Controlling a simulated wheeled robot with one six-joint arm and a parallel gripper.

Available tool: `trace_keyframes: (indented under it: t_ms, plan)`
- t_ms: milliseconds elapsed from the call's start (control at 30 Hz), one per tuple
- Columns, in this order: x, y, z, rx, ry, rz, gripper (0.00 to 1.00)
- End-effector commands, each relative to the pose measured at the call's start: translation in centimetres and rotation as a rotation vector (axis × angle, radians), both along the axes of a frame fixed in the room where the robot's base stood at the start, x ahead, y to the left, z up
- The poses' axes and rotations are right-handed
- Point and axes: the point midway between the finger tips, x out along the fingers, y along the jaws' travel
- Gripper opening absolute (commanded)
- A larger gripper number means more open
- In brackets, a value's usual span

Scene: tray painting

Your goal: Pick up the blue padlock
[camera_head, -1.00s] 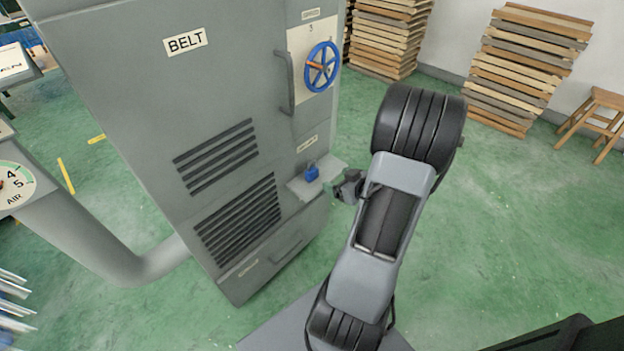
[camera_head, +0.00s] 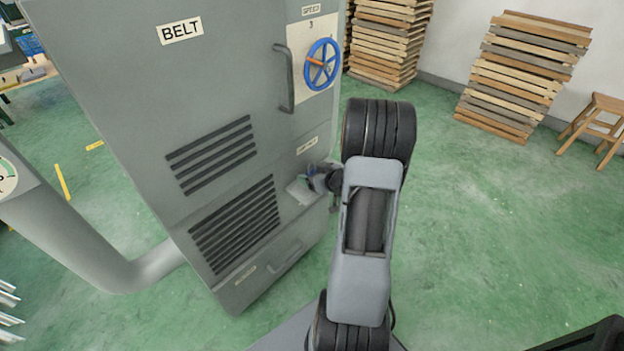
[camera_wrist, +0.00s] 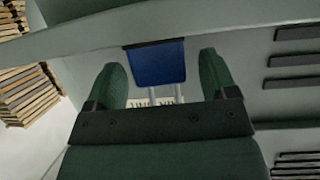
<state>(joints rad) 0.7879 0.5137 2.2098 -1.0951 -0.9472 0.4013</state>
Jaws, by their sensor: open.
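The blue padlock (camera_wrist: 156,64) shows in the wrist view as a blue block with two pale shackle legs. It lies between the two green fingers of my gripper (camera_wrist: 163,75), which are open with a gap on each side of it. In the head view, my gripper (camera_head: 318,180) is at the small shelf (camera_head: 299,192) on the grey machine's side. There the padlock is mostly hidden by the gripper, and only a bit of blue shows.
The grey BELT cabinet (camera_head: 150,110) stands close beside my gripper, with a handle (camera_head: 284,80) and a blue handwheel (camera_head: 321,64) above. Stacks of wooden boards (camera_head: 520,75) and a stool (camera_head: 597,125) stand at the back right. The green floor at right is clear.

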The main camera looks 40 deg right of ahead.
Motion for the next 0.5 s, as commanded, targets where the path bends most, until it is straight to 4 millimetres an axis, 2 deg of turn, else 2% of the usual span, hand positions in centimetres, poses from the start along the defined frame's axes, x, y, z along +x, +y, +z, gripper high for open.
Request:
trace_keyframes:
  t_ms: [333, 500]
  plan:
    - [0.62, 0.07, -0.2, 0.001, 0.0, -0.001, 0.79]
    - [0.61, 0.07, -0.2, 0.001, 0.0, -0.001, 0.63]
